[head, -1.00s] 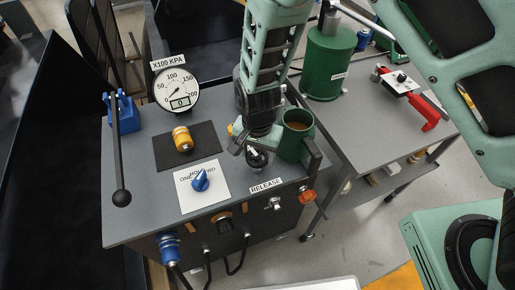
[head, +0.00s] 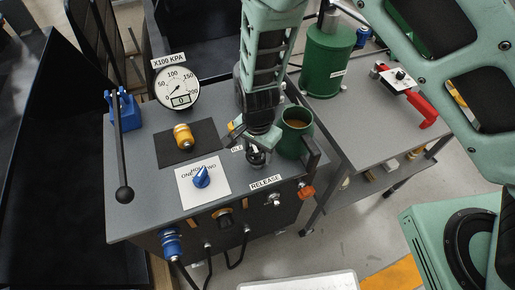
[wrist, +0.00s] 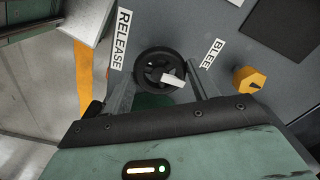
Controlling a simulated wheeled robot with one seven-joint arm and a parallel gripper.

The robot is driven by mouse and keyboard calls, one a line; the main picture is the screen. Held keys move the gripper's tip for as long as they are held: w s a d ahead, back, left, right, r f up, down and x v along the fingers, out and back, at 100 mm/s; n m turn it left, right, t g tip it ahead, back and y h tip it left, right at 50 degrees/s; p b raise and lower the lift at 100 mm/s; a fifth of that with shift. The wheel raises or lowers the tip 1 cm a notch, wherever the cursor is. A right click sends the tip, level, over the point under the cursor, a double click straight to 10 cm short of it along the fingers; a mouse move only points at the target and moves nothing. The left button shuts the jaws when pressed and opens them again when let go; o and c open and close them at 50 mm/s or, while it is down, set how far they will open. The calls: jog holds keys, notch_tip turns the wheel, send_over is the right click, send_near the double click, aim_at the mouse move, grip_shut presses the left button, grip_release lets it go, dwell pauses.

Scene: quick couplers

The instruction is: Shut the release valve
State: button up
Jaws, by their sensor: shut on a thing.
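The release valve is a black round handwheel (wrist: 152,66) with a white mark on it, beside the RELEASE label (wrist: 120,40) in the wrist view. My gripper (wrist: 162,82) has its two fingers on either side of the wheel and is shut on it. In the head view my gripper (head: 256,143) points down over the front right of the grey bench, and the dark handwheel (head: 257,159) shows just below it, partly hidden. The RELEASE label (head: 265,182) lies in front of it.
A green cup (head: 297,134) stands close right of my gripper. A gauge (head: 178,87), a blue selector knob (head: 202,178) and a long black lever (head: 121,150) are to the left.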

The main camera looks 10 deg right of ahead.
aim_at(258, 152)
jog(key=o, duration=1)
notch_tip(258, 152, up, 17)
jog(key=shift+r+b, duration=0.2)
jog(key=shift+b, duration=0.35)
jog(key=s+d+r+n, duration=0.2)
jog(key=s+d+n, duration=0.1)
jog(key=s+n, duration=0.2)
jog(key=s+d+r+n, duration=0.2)
jog(key=s+d+n, duration=0.1)
jog(key=s+n, duration=0.2)
jog(key=s+d+r+n, duration=0.2)
jog(key=s+d+n, duration=0.1)
jog(key=s+n, duration=0.3)
jog(key=shift+s+d+r+y, duration=0.15)
jog(key=shift+s+d, duration=0.05)
jog(key=shift+s, duration=0.35)
jog(key=shift+s+d+r+y, duration=0.15)
jog(key=shift+s+d, duration=0.05)
jog(key=shift+s, duration=0.3)
